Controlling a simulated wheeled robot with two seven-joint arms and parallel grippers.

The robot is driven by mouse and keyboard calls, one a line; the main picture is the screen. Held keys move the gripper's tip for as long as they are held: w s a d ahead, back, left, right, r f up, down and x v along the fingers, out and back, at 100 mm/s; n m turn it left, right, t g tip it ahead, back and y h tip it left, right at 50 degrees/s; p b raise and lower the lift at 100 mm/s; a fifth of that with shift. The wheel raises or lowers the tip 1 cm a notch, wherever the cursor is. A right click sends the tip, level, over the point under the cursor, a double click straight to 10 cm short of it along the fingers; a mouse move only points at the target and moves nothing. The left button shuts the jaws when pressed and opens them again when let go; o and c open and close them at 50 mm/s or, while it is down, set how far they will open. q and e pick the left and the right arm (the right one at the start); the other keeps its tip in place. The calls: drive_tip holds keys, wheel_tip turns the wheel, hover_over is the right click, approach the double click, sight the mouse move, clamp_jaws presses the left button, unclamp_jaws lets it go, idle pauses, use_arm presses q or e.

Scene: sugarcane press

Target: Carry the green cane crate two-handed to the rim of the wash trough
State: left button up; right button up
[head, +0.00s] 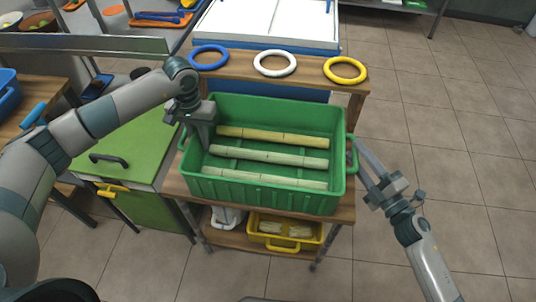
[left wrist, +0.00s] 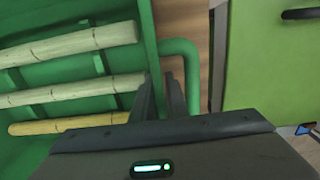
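The green cane crate (head: 265,190) sits on a wooden cart (head: 345,205), with three pale cane lengths (head: 268,155) lying in it. It has a loop handle at each end; the right handle (head: 352,155) shows in the head view. My left gripper (head: 203,135) is down at the crate's left end. A white, blue-edged basin (head: 265,22), possibly the wash trough, stands behind.
Blue (head: 208,57), white (head: 275,63) and yellow (head: 344,70) rings lie on the wooden ledge behind the crate. A green cabinet (head: 125,150) stands close on the left. A yellow bin (head: 285,232) is on the cart's lower shelf. Tiled floor (head: 450,120) is clear at right.

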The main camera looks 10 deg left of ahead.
drive_tip(key=shift+x, duration=0.85)
clamp_jaws()
drive_tip(key=shift+r, duration=0.1)
